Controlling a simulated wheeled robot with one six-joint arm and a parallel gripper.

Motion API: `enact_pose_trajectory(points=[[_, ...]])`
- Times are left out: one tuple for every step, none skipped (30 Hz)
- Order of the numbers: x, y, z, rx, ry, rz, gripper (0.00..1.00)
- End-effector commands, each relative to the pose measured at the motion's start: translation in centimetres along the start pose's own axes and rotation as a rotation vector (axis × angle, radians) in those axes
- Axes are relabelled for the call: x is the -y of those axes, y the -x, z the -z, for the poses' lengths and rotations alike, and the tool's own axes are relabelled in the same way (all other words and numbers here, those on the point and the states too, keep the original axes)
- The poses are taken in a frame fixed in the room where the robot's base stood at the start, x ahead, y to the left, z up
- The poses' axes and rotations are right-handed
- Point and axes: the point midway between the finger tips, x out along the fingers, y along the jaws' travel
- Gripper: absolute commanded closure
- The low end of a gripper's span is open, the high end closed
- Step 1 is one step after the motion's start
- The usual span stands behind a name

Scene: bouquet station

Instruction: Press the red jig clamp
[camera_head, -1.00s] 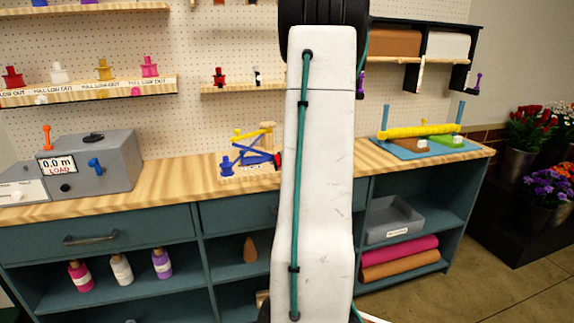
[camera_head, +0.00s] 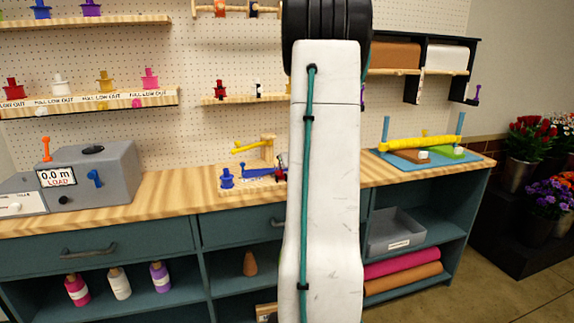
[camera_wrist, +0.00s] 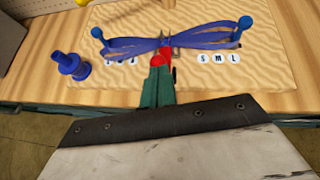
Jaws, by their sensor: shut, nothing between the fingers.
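The red jig clamp (camera_wrist: 157,60) shows in the wrist view at the middle of a pale wooden jig board (camera_wrist: 215,75). It sits where blue ribbon loops (camera_wrist: 207,37) are drawn in to a narrow waist. My gripper (camera_wrist: 157,78) is shut and empty, its teal fingers pointing at the red part. The fingertips overlap the clamp in the picture, and I cannot tell whether they touch it. In the head view, the jig board stands on the bench with the red part (camera_head: 281,160) beside my arm, which hides my gripper.
A blue spool (camera_wrist: 71,65) stands at the board's left. Blue round-topped posts (camera_wrist: 238,22) hold the loop ends. In the head view, a grey load box (camera_head: 95,170) is at the left and a blue tray with a yellow roll (camera_head: 420,143) at the right.

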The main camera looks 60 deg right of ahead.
Motion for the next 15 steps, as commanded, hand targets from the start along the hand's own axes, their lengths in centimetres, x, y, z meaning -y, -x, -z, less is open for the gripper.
enact_pose_trajectory(points=[[0.0, 0.0, 0.0, 0.0, 0.0, 0.0, 1.0], [0.0, 0.0, 0.0, 0.0, 0.0, 0.0, 1.0], [0.0, 0.0, 0.0, 0.0, 0.0, 0.0, 1.0], [0.0, 0.0, 0.0, 0.0, 0.0, 0.0, 1.0], [0.0, 0.0, 0.0, 0.0, 0.0, 0.0, 1.0], [0.0, 0.0, 0.0, 0.0, 0.0, 0.0, 1.0], [0.0, 0.1, 0.0, 0.0, 0.0, 0.0, 1.0], [0.0, 0.2, 0.1, 0.0, -0.001, 0.0, 1.0], [0.0, 0.4, 0.2, 0.001, -0.001, 0.001, 1.0], [0.1, 0.6, 0.3, 0.001, -0.002, 0.002, 1.0], [0.1, 0.8, 0.4, 0.001, -0.003, 0.003, 1.0], [0.2, 1.2, 0.8, 0.001, -0.004, 0.005, 1.0], [0.2, 1.6, 1.0, 0.0, -0.005, 0.006, 1.0], [0.3, 2.0, 1.3, 0.0, -0.005, 0.008, 1.0], [0.4, 2.7, 1.7, 0.0, -0.007, 0.01, 1.0]])
